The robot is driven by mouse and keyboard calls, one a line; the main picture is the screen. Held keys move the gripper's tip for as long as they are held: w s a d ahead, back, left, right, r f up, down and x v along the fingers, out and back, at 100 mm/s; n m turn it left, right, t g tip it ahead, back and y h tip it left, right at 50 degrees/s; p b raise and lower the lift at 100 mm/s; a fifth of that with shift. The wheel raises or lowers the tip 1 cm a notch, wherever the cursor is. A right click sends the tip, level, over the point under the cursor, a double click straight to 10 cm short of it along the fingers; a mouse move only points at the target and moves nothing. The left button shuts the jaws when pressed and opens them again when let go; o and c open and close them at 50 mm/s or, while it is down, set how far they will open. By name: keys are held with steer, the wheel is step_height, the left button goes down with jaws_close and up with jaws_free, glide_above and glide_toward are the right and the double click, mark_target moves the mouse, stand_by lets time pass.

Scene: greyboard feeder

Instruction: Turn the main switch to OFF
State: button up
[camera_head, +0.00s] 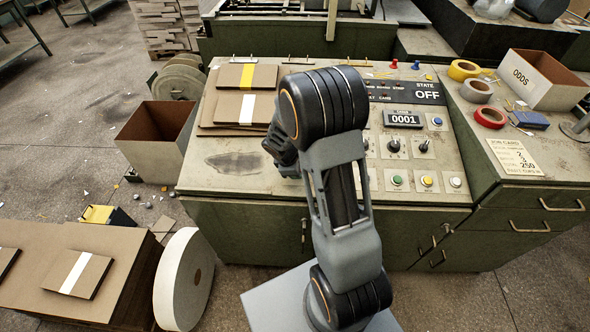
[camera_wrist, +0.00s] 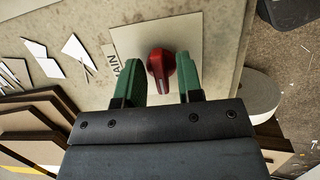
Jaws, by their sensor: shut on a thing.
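The main switch is a red knob (camera_wrist: 158,65) on a pale square plate (camera_wrist: 194,32) in the wrist view. A partly hidden label ending in "AIN" (camera_wrist: 112,58) lies left of it. The knob's narrow end points down and slightly right in that view. My gripper (camera_wrist: 160,78) has its two green fingers on either side of the knob and is shut on it. In the head view my arm hides the switch and the fingers. The state sign (camera_head: 427,92) on the panel there reads OFF.
The console top holds a counter (camera_head: 404,119) reading 0001, black knobs and coloured buttons. Stacked boards (camera_head: 246,108) lie left of my arm. Tape rolls (camera_head: 464,70) and an ODDS box (camera_head: 543,80) stand at right. A large white roll (camera_head: 178,283) stands at front left.

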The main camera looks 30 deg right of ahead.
steer(key=shift+w+r, duration=0.1)
stand_by(0.3)
steer(key=o, duration=0.5)
steer(key=shift+o, duration=0.2)
steer(key=v, duration=1.3)
steer(key=shift+a+r+p, duration=0.2)
steer(key=shift+r+p, duration=0.15)
steer(key=shift+p, duration=0.05)
steer(key=s+a+r+m+t+y, duration=0.1)
steer(key=s+a+r+m+y, duration=0.1)
steer(key=s+m, duration=0.4)
steer(key=s+a+r+m+t+y, duration=0.1)
steer(key=s+a+r+m, duration=0.2)
steer(key=s, duration=0.6)
steer(key=r+m, duration=0.2)
steer(key=shift+m+t+y, duration=0.3)
steer(key=shift+m+y, duration=0.1)
